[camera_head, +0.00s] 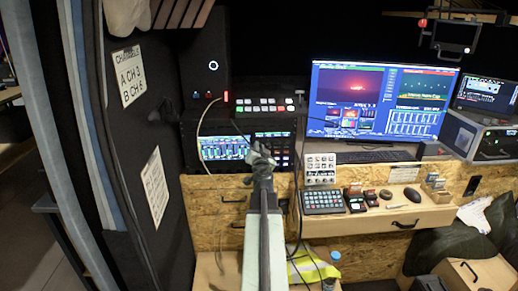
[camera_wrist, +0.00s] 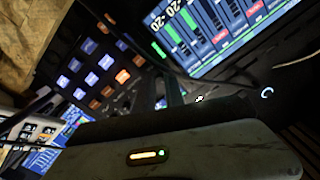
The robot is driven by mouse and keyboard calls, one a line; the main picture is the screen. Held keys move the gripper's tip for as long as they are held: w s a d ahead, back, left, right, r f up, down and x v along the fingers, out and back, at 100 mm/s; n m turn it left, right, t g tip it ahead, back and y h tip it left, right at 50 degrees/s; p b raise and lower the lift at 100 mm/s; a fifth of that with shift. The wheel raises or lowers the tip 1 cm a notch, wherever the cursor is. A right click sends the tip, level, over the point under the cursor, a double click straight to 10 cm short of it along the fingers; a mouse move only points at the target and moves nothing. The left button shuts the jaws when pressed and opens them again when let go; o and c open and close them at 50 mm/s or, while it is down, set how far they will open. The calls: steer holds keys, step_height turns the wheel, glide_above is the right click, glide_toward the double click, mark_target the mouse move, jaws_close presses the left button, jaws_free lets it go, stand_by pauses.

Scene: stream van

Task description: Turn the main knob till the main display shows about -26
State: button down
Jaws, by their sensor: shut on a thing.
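My gripper (camera_head: 262,158) reaches up to the dark control panel in the head view. Its dark fingers (camera_wrist: 174,92) are shut at the panel face in the wrist view, on what I take to be the main knob, which the fingers hide. Beside it is a lit screen with level bars (camera_head: 223,149). In the wrist view this screen (camera_wrist: 215,30) is rotated and shows green and blue bars. Two white figures at its edge look like -20; I cannot tell for sure which is the main display.
Lit buttons (camera_wrist: 95,70) lie close to the fingers in the wrist view. A button switcher (camera_head: 265,105) is above the panel. A large monitor (camera_head: 380,100) stands at right. A keypad (camera_head: 323,201) and mouse (camera_head: 412,194) are on the wooden desk. A thin cable runs near my arm.

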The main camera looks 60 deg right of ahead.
steer(key=shift+m, duration=0.4)
steer(key=c, duration=1.7)
jaws_free()
steer(key=shift+a, duration=0.1)
